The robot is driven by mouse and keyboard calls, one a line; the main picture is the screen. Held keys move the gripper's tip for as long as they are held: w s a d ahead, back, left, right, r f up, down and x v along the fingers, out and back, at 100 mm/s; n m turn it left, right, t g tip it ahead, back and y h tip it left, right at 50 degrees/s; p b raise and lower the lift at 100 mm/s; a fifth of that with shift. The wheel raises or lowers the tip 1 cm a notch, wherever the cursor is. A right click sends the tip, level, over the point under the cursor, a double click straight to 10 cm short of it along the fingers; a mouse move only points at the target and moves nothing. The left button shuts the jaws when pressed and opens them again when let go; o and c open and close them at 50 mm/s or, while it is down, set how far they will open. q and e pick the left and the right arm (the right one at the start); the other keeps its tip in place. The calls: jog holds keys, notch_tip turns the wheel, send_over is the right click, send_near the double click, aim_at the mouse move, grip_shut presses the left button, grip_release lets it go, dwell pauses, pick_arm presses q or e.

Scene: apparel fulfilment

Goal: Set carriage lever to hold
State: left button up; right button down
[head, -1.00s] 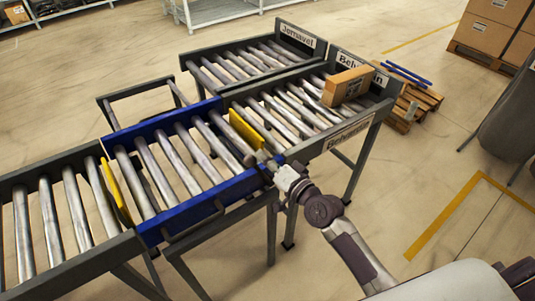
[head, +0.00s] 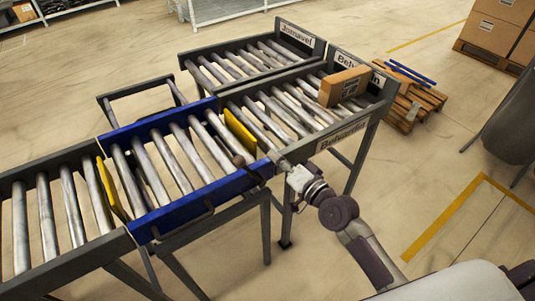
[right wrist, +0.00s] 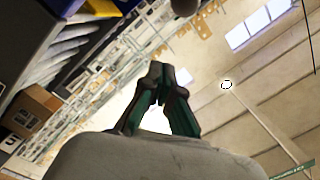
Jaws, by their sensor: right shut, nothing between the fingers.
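The blue carriage (head: 190,206) is a short roller section between grey conveyors, with a yellow plate at each end. A dark round knob (head: 239,160), which looks like the lever's end, shows near its right end by the front rail. A dark round end, likely the same knob, shows at the top edge of the right wrist view (right wrist: 185,5). My right gripper (head: 281,163) is just right of the knob, near the carriage's right corner, apart from it in the head view. Its fingers (right wrist: 160,85) are closed together and empty. My left gripper is out of view.
A cardboard box (head: 344,86) lies on the right grey conveyor's rollers (head: 290,104). A second conveyor labelled Jomavel (head: 297,35) stands behind. A wooden pallet (head: 412,106) and stacked cartons (head: 495,28) are to the right.

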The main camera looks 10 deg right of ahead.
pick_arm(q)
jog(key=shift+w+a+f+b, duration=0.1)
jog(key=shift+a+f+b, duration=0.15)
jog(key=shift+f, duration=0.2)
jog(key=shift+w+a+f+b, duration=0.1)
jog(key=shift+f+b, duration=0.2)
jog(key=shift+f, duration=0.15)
pick_arm(e)
jog(key=v, duration=0.6)
jog(key=shift+s+a+r, duration=0.2)
jog(key=shift+a+r, duration=0.05)
jog(key=shift+a, duration=0.15)
